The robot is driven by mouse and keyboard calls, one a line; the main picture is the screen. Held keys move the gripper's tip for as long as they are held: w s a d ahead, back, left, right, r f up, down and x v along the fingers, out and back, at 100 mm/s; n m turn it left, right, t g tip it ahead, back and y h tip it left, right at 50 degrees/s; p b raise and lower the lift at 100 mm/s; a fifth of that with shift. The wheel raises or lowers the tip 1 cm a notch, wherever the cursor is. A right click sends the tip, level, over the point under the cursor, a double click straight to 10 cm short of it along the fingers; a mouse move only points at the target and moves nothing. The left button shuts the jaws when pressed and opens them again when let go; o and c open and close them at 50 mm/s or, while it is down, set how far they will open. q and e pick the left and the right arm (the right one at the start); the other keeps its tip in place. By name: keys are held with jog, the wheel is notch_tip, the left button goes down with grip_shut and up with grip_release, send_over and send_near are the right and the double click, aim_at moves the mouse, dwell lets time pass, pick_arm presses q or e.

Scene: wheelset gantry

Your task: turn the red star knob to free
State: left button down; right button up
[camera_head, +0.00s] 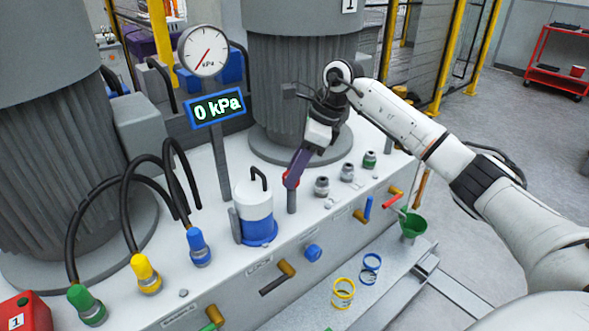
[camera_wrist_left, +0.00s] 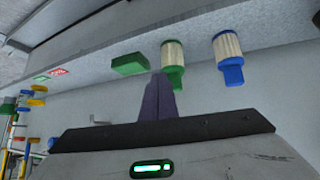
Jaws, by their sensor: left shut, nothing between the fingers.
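The red star knob (camera_head: 290,182) is in the head view, on top of a short grey post (camera_head: 291,202) on the white bench. Only a little of its red shows around the fingertips of my right gripper (camera_head: 293,172). The purple fingers come down onto it from above, hiding most of it. I cannot tell if they are clamped on it. The pointer of the knob, if any, is hidden. My left gripper (camera_wrist_left: 155,98) shows in the left wrist view, its purple fingers together and empty. It is outside the head view.
A round gauge (camera_head: 203,50) and a "0 kPa" display (camera_head: 216,107) stand behind a white and blue canister (camera_head: 255,215). Grey fittings (camera_head: 321,186) sit right of the knob. The left wrist view shows a green block (camera_wrist_left: 130,64) and green (camera_wrist_left: 173,65) and blue (camera_wrist_left: 229,58) cartridges near the left fingers.

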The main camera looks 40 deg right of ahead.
jog(key=c, duration=0.4)
jog(key=shift+c, duration=0.2)
jog(key=shift+m, duration=0.3)
jog(key=shift+r, duration=0.1)
jog(key=shift+a+m+t+h+p, duration=0.1)
jog(key=shift+m+t+h+p, duration=0.3)
jog(key=shift+m, duration=0.8)
jog(key=m+h, duration=0.1)
jog(key=m, duration=0.1)
jog(key=m+t+h, duration=0.1)
jog(key=m, duration=0.2)
jog(key=shift+s+a, duration=0.1)
jog(key=shift+a, duration=0.1)
jog(key=m+h, duration=0.1)
jog(key=m, duration=0.3)
jog(key=shift+a+m+h, duration=0.15)
jog(key=shift+m+h, duration=0.25)
jog(key=m+h, duration=0.1)
jog(key=m, duration=0.1)
jog(key=m+g+b, duration=0.1)
jog(key=m, duration=0.2)
jog(key=shift+a+h, duration=0.1)
jog(key=shift+h, duration=0.3)
jog(key=shift+m, duration=0.3)
